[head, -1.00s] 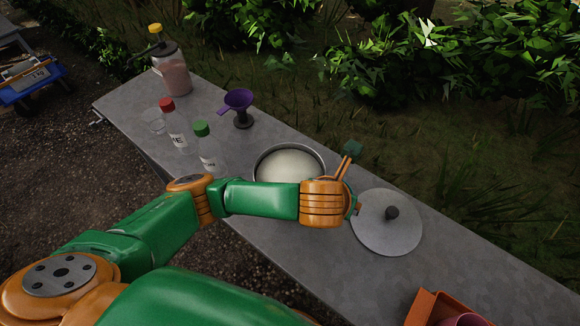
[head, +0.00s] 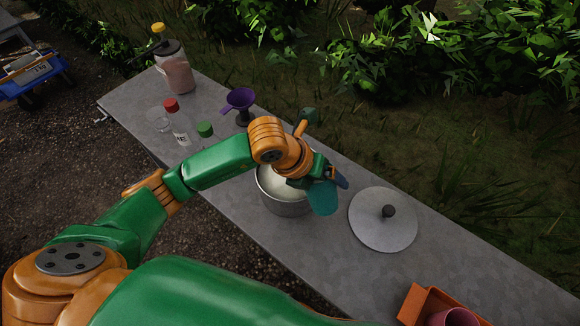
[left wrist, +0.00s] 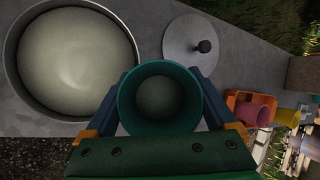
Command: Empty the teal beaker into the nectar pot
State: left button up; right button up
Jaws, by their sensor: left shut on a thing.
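My left gripper (head: 327,177) is shut on the teal beaker (head: 322,198), at the right side of the nectar pot (head: 284,207). In the left wrist view the beaker (left wrist: 126,108) sits between the blue fingers, its mouth facing the camera, with a dull grey-green surface inside; I cannot tell whether that is liquid or the bottom. The pot is a wide open metal one with a pale cream filling, partly hidden by my left arm in the head view. In the left wrist view the pot (left wrist: 134,60) is left of the beaker. My right gripper is out of view.
A round grey lid (head: 372,232) with a dark knob lies right of the pot. A purple funnel (head: 239,98), red-capped (head: 178,125) and green-capped (head: 205,131) bottles and a large jar (head: 177,74) stand behind left. An orange box (head: 411,303) is at the front right.

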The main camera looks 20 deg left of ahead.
pick_arm(q)
jog(key=shift+a+r, duration=0.15)
jog(key=shift+a, duration=0.05)
jog(key=shift+a+f+g+h+b, duration=0.15)
jog(key=shift+f+g+h+b, duration=0.2)
jog(key=shift+h+b, duration=0.1)
jog(key=shift+w+a+f+n+h+b, duration=0.25)
jog(key=shift+w+f+n+h+b, duration=0.1)
jog(key=shift+w+b, duration=0.2)
jog(key=shift+w+a+r+g, duration=0.1)
jog(key=shift+w+g, duration=0.05)
jog(key=shift+g, duration=0.2)
jog(key=shift+r, duration=0.15)
jog(key=shift+s+r+h, duration=0.2)
jog(key=shift+s+h, duration=0.15)
jog(key=shift+h, duration=0.05)
jog(key=shift+w, duration=0.4)
jog(key=shift+s+a+r+h, duration=0.1)
jog(key=shift+s+r+h, duration=0.05)
jog(key=shift+s+h, duration=0.2)
jog(key=shift+w+n+g, duration=0.25)
jog(key=shift+w+g, duration=0.1)
jog(key=shift+g, duration=0.05)
jog(key=shift+s+r+h, duration=0.15)
jog(key=shift+s+h, duration=0.1)
jog(key=shift+b, duration=0.35)
jog(key=shift+w, duration=0.25)
